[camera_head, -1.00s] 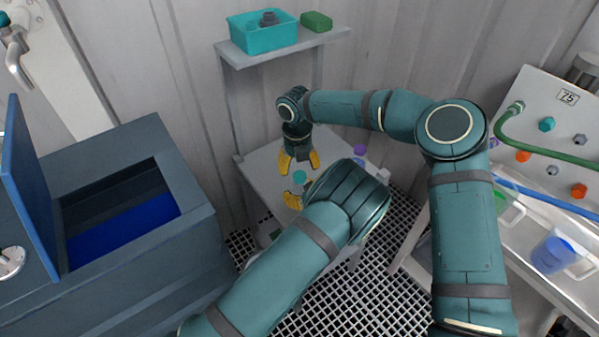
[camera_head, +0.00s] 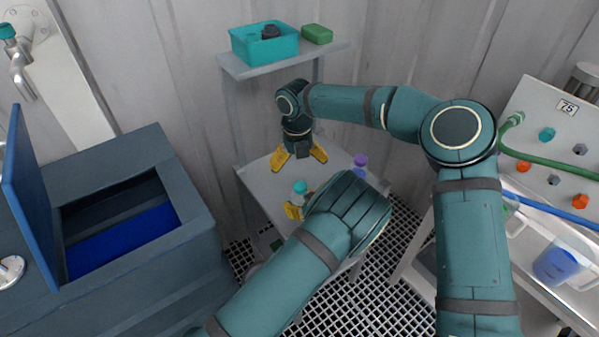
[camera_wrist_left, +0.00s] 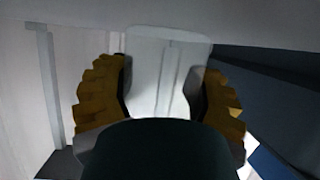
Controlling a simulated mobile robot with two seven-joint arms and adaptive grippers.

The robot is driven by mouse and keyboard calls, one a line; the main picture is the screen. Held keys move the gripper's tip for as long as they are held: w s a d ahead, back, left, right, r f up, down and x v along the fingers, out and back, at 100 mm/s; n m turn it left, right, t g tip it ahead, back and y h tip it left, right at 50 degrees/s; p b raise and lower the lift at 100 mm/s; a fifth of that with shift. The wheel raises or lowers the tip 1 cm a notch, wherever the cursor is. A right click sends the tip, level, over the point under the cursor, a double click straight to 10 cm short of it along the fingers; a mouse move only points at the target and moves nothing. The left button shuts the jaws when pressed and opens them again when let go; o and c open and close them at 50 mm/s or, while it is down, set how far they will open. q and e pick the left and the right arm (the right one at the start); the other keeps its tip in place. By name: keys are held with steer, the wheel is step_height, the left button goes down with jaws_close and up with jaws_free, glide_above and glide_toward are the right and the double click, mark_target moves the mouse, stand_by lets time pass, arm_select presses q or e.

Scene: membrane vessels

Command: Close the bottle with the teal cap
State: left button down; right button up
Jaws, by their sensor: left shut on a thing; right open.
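The bottle (camera_head: 298,199) stands upright on the small grey table, with the teal cap (camera_head: 300,186) on its top. I cannot tell how tightly the cap sits. My left gripper (camera_head: 295,209) is shut on the bottle's body. Its far finger is hidden by my wrist. In the left wrist view a pale see-through shape, the bottle (camera_wrist_left: 168,65), lies between the two yellow fingers of my left gripper (camera_wrist_left: 163,85). My right gripper (camera_head: 300,157) points down, open and empty, behind and above the cap, apart from it.
A purple-capped bottle (camera_head: 361,161) stands to the right on the table (camera_head: 262,180). A shelf above holds a teal bin (camera_head: 262,45) and a green block (camera_head: 317,34). An open blue-lined chest (camera_head: 120,225) is at left. A bench with a blue-filled jug (camera_head: 556,264) is at right.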

step_height(320, 180, up, 8)
steer(key=shift+a, duration=0.2)
arm_select(q)
jaws_free()
steer(key=shift+s, duration=0.1)
steer(key=v, duration=1.2)
